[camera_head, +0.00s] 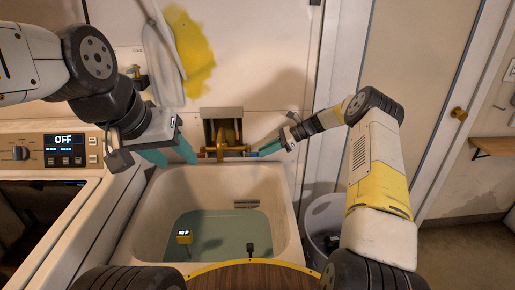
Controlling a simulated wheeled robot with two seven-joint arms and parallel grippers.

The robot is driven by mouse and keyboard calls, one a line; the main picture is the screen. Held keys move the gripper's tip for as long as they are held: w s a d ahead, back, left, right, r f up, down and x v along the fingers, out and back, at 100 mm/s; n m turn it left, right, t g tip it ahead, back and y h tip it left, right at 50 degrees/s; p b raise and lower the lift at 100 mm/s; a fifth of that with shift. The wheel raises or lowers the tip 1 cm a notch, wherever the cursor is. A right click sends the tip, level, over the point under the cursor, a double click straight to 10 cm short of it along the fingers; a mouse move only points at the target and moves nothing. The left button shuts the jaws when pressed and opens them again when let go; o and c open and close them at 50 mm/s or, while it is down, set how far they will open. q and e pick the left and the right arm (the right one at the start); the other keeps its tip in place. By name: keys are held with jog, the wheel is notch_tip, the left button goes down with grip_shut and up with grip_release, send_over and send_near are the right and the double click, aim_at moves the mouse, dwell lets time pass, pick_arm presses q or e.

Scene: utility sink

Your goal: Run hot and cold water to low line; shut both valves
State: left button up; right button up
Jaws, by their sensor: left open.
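The white utility sink (282,195) holds a pool of greenish water (220,233). A brass tap (229,133) is mounted on the wall behind it. A small reddish part (202,154) shows at the tap's left end and a bluish part (248,154) at its right end. My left gripper (170,157) is open, its teal fingers spread over the sink's back left corner, left of the reddish part. My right gripper (265,149) points left at the tap's right end, close to the bluish part. I cannot tell whether it touches, or whether its fingers are closed.
A yellow device with a lit display (183,237) and a dark post (250,249) stand in the water. A washer with an OFF display (63,141) adjoins on the left. A pale bin (321,222) stands right of the sink. A round wooden top (250,278) is in front.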

jog(key=shift+v, duration=2.35)
jog(key=s+a+r+n+t+h, duration=0.1)
jog(key=s+r+n+h, duration=0.75)
jog(key=s+r, duration=1)
jog(key=s+d+r+n+t, duration=0.1)
jog(key=s+n, duration=0.2)
jog(key=s, duration=0.4)
jog(key=s+d+r+n+t, duration=0.1)
jog(key=s+r+n+t, duration=0.1)
jog(key=s, duration=0.6)
jog(key=s+d+r+n+t+h, duration=0.1)
jog(key=s+d+n+t, duration=0.1)
jog(key=s+n, duration=0.3)
jog(key=s, duration=0.2)
jog(key=shift+s+r, duration=0.2)
jog(key=shift+s, duration=0.15)
